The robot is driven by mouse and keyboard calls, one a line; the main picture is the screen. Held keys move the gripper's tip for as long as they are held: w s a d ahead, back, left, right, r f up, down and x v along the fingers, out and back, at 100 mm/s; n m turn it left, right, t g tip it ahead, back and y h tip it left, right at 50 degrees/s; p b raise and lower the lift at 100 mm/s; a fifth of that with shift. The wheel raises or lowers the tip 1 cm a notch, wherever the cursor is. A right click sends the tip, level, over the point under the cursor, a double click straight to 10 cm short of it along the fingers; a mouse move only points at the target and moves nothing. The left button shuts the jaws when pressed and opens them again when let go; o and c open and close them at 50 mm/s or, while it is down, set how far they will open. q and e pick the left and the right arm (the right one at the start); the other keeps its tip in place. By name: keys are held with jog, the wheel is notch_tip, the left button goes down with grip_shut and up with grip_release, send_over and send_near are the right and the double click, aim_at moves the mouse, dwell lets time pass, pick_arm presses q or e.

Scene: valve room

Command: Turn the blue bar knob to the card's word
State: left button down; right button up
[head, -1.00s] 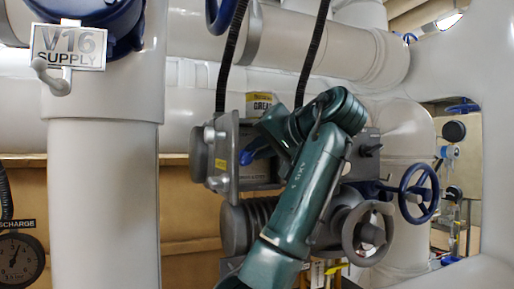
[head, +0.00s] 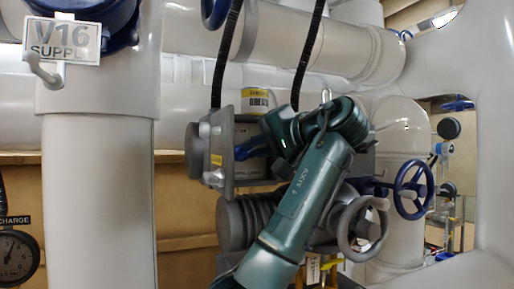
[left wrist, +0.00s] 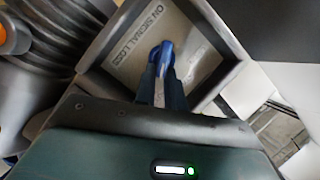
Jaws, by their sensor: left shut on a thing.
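The blue bar knob (left wrist: 163,52) shows in the left wrist view, inside a grey recessed box (left wrist: 112,50) whose plate (left wrist: 190,65) reads "ON SIGNAL LOSS". My left gripper (left wrist: 163,78) is shut on the knob. In the head view my left gripper (head: 254,147) reaches into the front of the grey box (head: 222,125) on the pipework. My green forearm covers much of the box's right side. The knob's markings are mostly hidden by the gripper. I cannot read a word on any card. My right gripper is not in view.
A yellow-topped label (head: 258,98) sits above the box. A grey handwheel (head: 361,228) and a blue handwheel (head: 413,190) stand right of my arm. A thick white pipe (head: 98,200) with a V16 supply sign (head: 62,40) stands left. Black hoses hang above the box.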

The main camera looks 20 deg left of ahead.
pick_arm(q)
jog(key=c, duration=1.5)
grip_release()
jog(key=shift+d, duration=0.15)
